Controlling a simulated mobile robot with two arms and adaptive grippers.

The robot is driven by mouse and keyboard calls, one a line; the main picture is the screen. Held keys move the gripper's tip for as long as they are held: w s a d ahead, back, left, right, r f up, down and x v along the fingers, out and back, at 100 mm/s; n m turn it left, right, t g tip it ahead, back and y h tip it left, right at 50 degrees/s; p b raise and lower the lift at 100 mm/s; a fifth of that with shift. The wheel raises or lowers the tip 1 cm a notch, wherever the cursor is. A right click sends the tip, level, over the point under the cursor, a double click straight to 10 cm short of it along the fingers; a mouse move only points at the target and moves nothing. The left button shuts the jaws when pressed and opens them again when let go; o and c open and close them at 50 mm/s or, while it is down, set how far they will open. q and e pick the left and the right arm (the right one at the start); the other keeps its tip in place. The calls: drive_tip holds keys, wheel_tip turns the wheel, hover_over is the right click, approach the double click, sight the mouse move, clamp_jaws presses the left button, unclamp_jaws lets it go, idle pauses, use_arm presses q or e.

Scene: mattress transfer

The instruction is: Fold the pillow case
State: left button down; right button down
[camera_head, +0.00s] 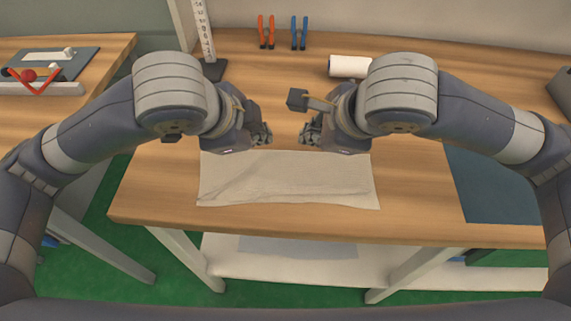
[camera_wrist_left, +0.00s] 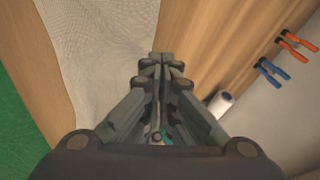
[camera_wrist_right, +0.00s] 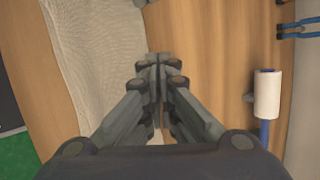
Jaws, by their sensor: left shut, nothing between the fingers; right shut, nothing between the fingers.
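The pillow case (camera_head: 288,180) is a pale, flat cloth lying on the wooden table, wider than deep, with creases on its left part. It also shows in the left wrist view (camera_wrist_left: 95,50) and the right wrist view (camera_wrist_right: 95,60). My left gripper (camera_head: 268,138) is shut and empty above the cloth's far edge, left of its middle. My right gripper (camera_head: 306,138) is shut and empty above the same far edge, a little to the right. The two grippers face each other with a small gap. My grippers hide part of the far edge.
A dark mat (camera_head: 490,185) lies at the right. A second table (camera_head: 95,100) stands left. The table's front strip is bare.

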use_arm(q)
drive_tip(key=shift+d+f+b, duration=0.25)
drive_tip(key=shift+f+b, duration=0.05)
drive_tip(key=shift+f, duration=0.3)
use_arm(e)
drive_tip(key=shift+a+f, duration=0.25)
drive_tip(key=shift+f, duration=0.3)
use_arm(q)
drive_tip(key=shift+w+d+f+b, duration=0.25)
drive_tip(key=shift+w+f+b, duration=0.1)
drive_tip(key=shift+f, duration=0.15)
use_arm(e)
drive_tip(key=shift+w+a+f, duration=0.25)
drive_tip(key=shift+w+f, duration=0.05)
drive_tip(key=shift+f, duration=0.2)
use_arm(q)
drive_tip(key=shift+s, duration=0.1)
drive_tip(key=shift+s+r, duration=0.1)
use_arm(e)
drive_tip(key=shift+s+r, duration=0.1)
drive_tip(key=shift+s, duration=0.05)
